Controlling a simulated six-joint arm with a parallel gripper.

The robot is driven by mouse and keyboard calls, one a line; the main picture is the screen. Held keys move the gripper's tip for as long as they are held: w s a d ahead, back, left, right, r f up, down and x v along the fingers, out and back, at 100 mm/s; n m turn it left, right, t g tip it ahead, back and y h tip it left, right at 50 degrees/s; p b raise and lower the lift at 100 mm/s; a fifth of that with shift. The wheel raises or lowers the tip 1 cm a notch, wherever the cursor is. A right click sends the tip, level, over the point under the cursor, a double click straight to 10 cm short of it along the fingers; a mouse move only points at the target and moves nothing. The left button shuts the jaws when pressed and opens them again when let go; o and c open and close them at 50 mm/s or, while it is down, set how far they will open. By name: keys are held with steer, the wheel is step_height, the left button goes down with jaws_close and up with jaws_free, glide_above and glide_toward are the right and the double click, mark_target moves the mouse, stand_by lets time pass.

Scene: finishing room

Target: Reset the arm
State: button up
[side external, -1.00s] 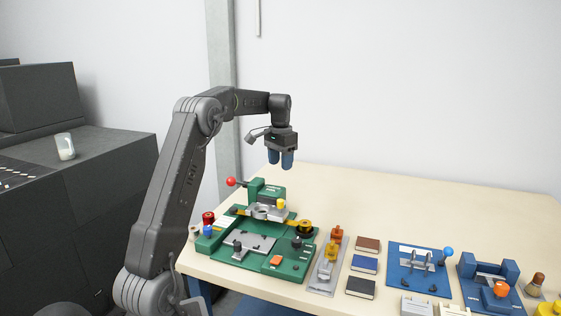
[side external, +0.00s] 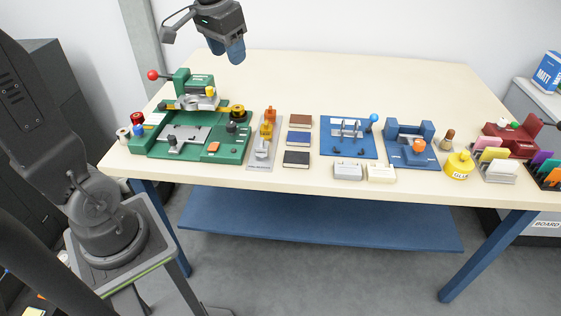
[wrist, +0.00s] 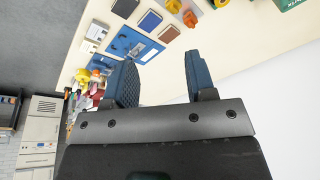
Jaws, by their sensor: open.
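My gripper (side external: 228,48) hangs in the air above the back left part of the table, above and to the right of the green fixture (side external: 186,138). Its blue fingers point down, clear of everything below. In the wrist view my gripper (wrist: 160,72) shows two blue fingers spread apart with nothing between them. The upper part of my arm is cut off by the top of the side view.
The cream table (side external: 300,72) is clear at the back. Along its front stand a grey strip with orange parts (side external: 265,140), several small books (side external: 300,121), a blue plate (side external: 348,137), a blue clamp block (side external: 408,145), a yellow pot (side external: 459,166) and coloured card racks (side external: 494,165).

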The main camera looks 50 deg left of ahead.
steer(key=s+d+f+t, duration=0.1)
steer(key=s+d+f, duration=0.1)
steer(key=s+d, duration=0.4)
steer(key=s+d+f+m+t+h, duration=0.1)
steer(key=s+d+f, duration=0.2)
steer(key=s+d, duration=0.4)
steer(key=shift+s+f+m+t, duration=0.3)
steer(key=shift+s+t, duration=0.1)
steer(key=shift+s, duration=0.15)
